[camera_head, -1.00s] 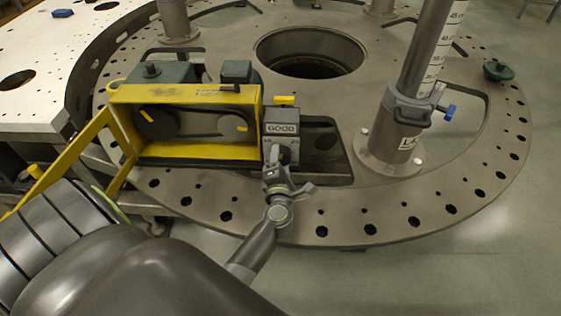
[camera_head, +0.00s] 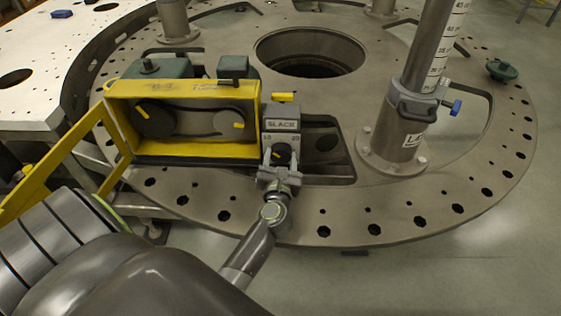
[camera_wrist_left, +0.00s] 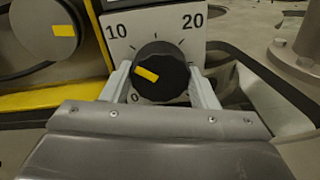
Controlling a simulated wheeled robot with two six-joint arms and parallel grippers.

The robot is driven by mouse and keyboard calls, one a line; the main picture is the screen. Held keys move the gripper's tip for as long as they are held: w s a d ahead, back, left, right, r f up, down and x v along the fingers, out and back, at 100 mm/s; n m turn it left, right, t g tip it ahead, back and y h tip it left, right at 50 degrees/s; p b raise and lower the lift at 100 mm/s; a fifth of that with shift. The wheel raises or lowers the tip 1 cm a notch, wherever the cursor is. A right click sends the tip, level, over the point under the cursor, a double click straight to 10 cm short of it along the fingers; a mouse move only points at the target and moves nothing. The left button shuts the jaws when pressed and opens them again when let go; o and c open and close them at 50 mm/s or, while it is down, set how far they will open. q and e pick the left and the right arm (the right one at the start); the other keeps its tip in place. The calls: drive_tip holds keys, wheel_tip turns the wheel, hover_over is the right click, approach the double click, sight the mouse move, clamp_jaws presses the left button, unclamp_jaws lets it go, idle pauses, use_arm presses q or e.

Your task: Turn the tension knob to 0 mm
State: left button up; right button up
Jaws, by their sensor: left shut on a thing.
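The tension knob (camera_wrist_left: 160,72) is black and round with a yellow pointer mark. In the left wrist view the mark lies on the knob's left side, tilted a little up and pointing between the 0 and the 10 of the white scale plate (camera_wrist_left: 127,25). My left gripper (camera_wrist_left: 163,82) is shut on the knob, one finger on each side. In the head view the gripper (camera_head: 280,172) is at the front of the small grey tension box (camera_head: 281,112), whose display reads SLACK. The right gripper is not in view.
A steel post with a clamp (camera_head: 405,125) stands to the right. The round turret plate (camera_head: 345,230) has free surface at its front right.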

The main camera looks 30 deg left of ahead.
use_arm(q)
drive_tip(key=n+b, duration=0.2)
drive_tip(key=n, duration=0.2)
drive_tip(key=shift+f+n+b, duration=0.15)
drive_tip(key=shift+n+b, duration=0.15)
drive_tip(key=n+b, duration=0.2)
drive_tip(key=n, duration=0.1)
drive_tip(key=shift+n, duration=0.3)
drive_tip(key=n+b, duration=0.4)
drive_tip(key=n, duration=0.1)
drive_tip(key=shift+t+b, duration=0.4)
drive_tip(key=shift+n+b, duration=1.25)
drive_tip(key=shift+n, duration=0.55)
drive_tip(key=o, duration=1)
drive_tip(key=shift+c, duration=0.2)
